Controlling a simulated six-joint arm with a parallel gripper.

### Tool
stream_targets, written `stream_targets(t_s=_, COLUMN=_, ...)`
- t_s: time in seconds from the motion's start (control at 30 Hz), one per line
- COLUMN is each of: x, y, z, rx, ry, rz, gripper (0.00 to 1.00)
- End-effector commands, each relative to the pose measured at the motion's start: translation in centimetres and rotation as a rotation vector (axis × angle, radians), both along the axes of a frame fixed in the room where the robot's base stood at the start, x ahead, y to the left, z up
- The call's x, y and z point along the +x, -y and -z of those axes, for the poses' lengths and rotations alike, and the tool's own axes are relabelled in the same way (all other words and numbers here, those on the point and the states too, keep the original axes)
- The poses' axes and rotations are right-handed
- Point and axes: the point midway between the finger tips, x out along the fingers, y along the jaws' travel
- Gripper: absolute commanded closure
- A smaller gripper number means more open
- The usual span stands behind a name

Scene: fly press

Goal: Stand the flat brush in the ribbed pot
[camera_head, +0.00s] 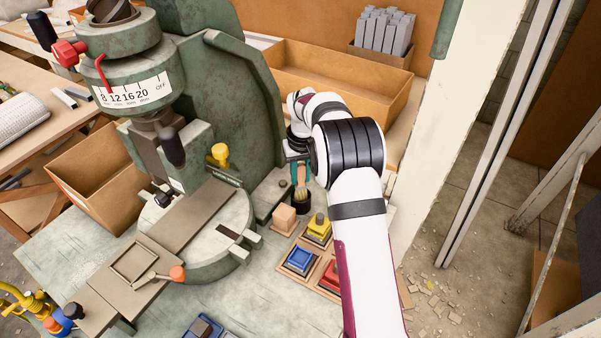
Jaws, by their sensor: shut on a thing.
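My gripper (300,172) is beyond the press base, pointing down, with teal fingertips shut on a small brush (301,194). The brush's tan part shows between the fingers and its pale end points down. A small dark pot (302,207) is directly below the brush, and the pale end overlaps its top in this view. I cannot tell whether the end is inside the pot or above it. The pot's ribs are too small to make out. My arm hides the area to the right of the pot.
A large green fly press (215,110) stands close on the left. A wooden block (284,218) and a tray with yellow (319,228), blue (301,260) and red (330,275) pieces lie in front of the pot. A cardboard box (335,80) is behind.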

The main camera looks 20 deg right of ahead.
Motion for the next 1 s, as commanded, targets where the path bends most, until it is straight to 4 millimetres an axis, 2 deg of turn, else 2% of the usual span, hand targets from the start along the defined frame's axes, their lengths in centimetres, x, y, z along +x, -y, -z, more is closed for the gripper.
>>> stream_targets(t_s=0.03, x=0.0, y=0.0, z=0.0, rx=0.0, ry=0.0, rz=0.0, gripper=0.67)
stream_targets(t_s=0.2, x=0.0, y=0.0, z=0.0, rx=0.0, ry=0.0, rz=0.0, gripper=0.37)
stream_targets(t_s=0.47, x=0.0, y=0.0, z=-0.1, rx=0.0, ry=0.0, rz=0.0, gripper=0.37)
stream_targets(t_s=0.57, x=-0.1, y=0.0, z=-0.8, rx=0.0, ry=0.001, rz=0.0, gripper=0.37)
stream_targets(t_s=0.67, x=-0.3, y=0.0, z=-2.9, rx=0.0, ry=0.004, rz=0.001, gripper=0.37)
stream_targets(t_s=0.9, x=-1.2, y=0.0, z=-10.3, rx=-0.001, ry=0.005, rz=0.0, gripper=0.37)
stream_targets(t_s=1.0, x=-1.5, y=0.0, z=-12.9, rx=-0.001, ry=0.004, rz=0.0, gripper=0.37)
